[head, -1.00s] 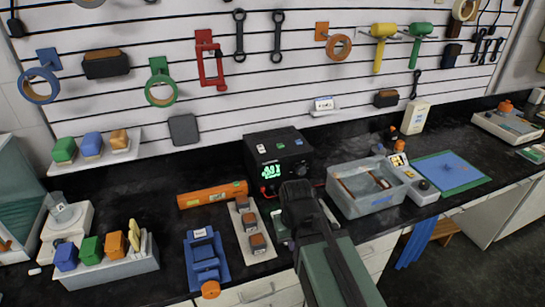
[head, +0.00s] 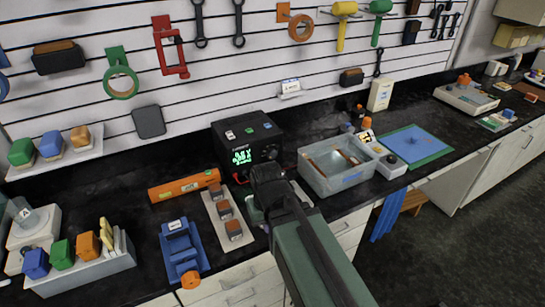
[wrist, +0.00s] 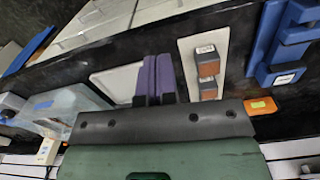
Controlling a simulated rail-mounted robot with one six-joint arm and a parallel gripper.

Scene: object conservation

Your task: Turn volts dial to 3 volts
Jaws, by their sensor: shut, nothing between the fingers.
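The black power supply (head: 232,134) stands at the back of the bench, with a lit green display (head: 242,156) whose digits are too blurred to read surely. A dark dial (head: 269,152) shows at the right of its front. I cannot tell which dial is for volts, as my gripper covers part of the front. My gripper (head: 264,173) is in front of the lower right of the supply. In the wrist view its purple fingers (wrist: 155,78) are together with nothing between them. The supply does not show clearly in the wrist view. Contact with a dial cannot be seen.
A translucent bin (head: 340,180) is right of my gripper. A white strip with brown blocks (head: 216,220), a blue vise-like tool (head: 180,247) and an orange level (head: 186,186) are at left. Tools hang on the slatted wall above. A blue-green mat (head: 415,143) lies farther right.

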